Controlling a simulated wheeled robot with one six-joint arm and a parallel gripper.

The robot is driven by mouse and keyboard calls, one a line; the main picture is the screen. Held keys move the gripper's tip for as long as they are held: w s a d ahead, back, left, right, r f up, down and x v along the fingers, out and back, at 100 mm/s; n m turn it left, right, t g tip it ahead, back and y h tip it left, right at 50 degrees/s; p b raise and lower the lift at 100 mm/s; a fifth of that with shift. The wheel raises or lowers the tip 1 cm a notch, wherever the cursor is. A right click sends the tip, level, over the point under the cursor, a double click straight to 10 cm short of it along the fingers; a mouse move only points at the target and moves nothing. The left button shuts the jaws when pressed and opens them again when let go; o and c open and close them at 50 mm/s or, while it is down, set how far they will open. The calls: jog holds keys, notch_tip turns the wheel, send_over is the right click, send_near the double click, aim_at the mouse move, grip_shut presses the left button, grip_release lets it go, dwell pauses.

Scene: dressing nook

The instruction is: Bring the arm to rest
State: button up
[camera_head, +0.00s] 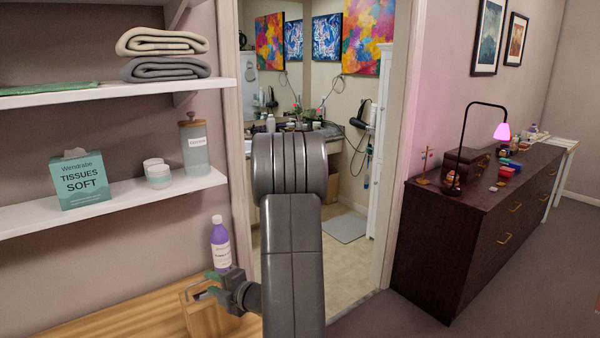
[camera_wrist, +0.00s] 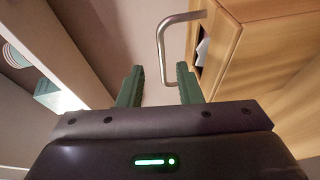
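My gripper (camera_head: 207,285) is low in the head view, left of my grey arm, over the wooden top and beside a light wooden box-like piece (camera_head: 208,318). In the wrist view, my gripper (camera_wrist: 158,70) has its two green fingers apart. A bent silver handle (camera_wrist: 162,48) shows beyond and between the fingertips. The fingers are not closed on it; whether they touch it I cannot tell. My arm stands upright in the middle of the head view and hides part of the doorway.
A purple bottle (camera_head: 220,245) stands on the wooden top (camera_head: 100,322) close behind my gripper. Above are shelves (camera_head: 110,204) with a tissue box (camera_head: 80,180), a glass canister (camera_head: 195,148) and folded towels (camera_head: 163,55). A dark dresser (camera_head: 470,235) stands right; floor before it is clear.

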aim_at(203, 280)
jog(key=x, duration=0.4)
jog(key=shift+w+a, duration=0.15)
jog(key=shift+a, duration=0.15)
jog(key=shift+d+r+p, duration=0.1)
jog(key=shift+r+p, duration=0.15)
jog(key=shift+p, duration=0.05)
